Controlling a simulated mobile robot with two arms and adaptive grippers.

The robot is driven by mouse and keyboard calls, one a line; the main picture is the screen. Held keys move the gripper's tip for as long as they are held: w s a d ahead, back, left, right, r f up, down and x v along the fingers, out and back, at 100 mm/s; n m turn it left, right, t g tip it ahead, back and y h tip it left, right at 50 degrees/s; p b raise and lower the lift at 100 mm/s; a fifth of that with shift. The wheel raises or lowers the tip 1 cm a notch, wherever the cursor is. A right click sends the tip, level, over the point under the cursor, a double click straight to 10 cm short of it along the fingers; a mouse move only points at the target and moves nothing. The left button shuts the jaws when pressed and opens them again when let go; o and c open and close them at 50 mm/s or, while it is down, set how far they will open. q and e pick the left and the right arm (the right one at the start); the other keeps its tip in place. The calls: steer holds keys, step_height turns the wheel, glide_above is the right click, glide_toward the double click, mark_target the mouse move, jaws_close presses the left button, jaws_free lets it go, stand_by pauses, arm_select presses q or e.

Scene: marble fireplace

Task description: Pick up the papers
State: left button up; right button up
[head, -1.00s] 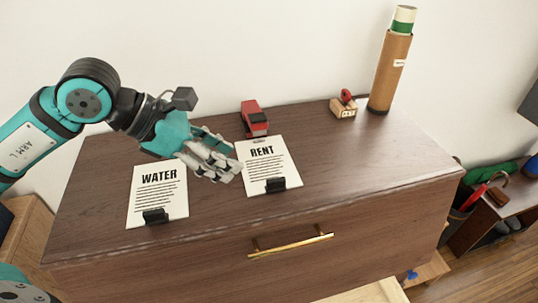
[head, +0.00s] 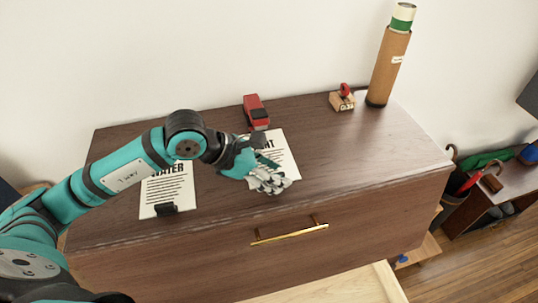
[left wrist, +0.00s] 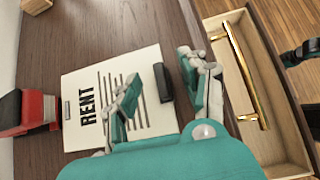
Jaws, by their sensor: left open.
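The WATER paper (head: 180,197) lies on the dark wooden dresser top, with a black clip (head: 166,209) at its lower edge. The RENT paper (head: 282,150) lies to its right; my left gripper (head: 270,184) covers its lower part in the head view. In the left wrist view the RENT paper (left wrist: 76,84) shows with its black clip (left wrist: 163,83) between my open left fingers. The gripper is over the paper's clip end and holds nothing; whether a finger touches the paper I cannot tell.
A red and black object (head: 256,112) stands behind the RENT paper. A wooden stamp (head: 342,102) and a cardboard tube (head: 388,68) stand at the back right. Below the brass handle (head: 290,234), an open light-wood drawer (head: 350,288) juts out. The dresser top's right side is clear.

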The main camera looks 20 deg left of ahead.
arm_select(q)
steer(key=shift+c, duration=0.2)
jaws_close()
steer(key=shift+a+r, duration=0.1)
steer(key=shift+r, duration=0.05)
